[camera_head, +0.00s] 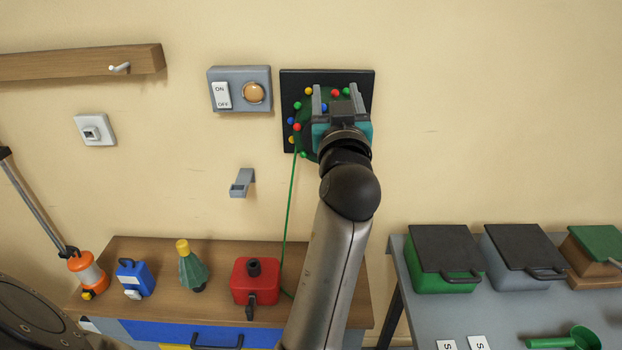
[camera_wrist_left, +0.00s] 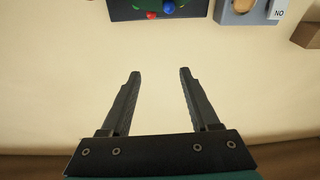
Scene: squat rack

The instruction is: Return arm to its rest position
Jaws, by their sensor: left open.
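My left arm (camera_head: 338,260) reaches up from the bottom of the head view toward the wall. Its gripper (camera_head: 337,93) appears in front of the black board with coloured knobs (camera_head: 290,82) and hides part of it. In the left wrist view the gripper (camera_wrist_left: 159,72) is open, with only bare wall seen between its two fingers. The board (camera_wrist_left: 200,11) shows there at the top edge, beyond the fingertips and apart from them. My right gripper is not in view.
A green cord (camera_head: 290,210) hangs from the board to the wooden-topped cabinet (camera_head: 215,305), which holds a red box (camera_head: 256,282) and other items. A switch panel (camera_head: 240,89) and a grey hook (camera_head: 242,183) are on the wall. Lidded bins (camera_head: 440,285) stand right on a grey table.

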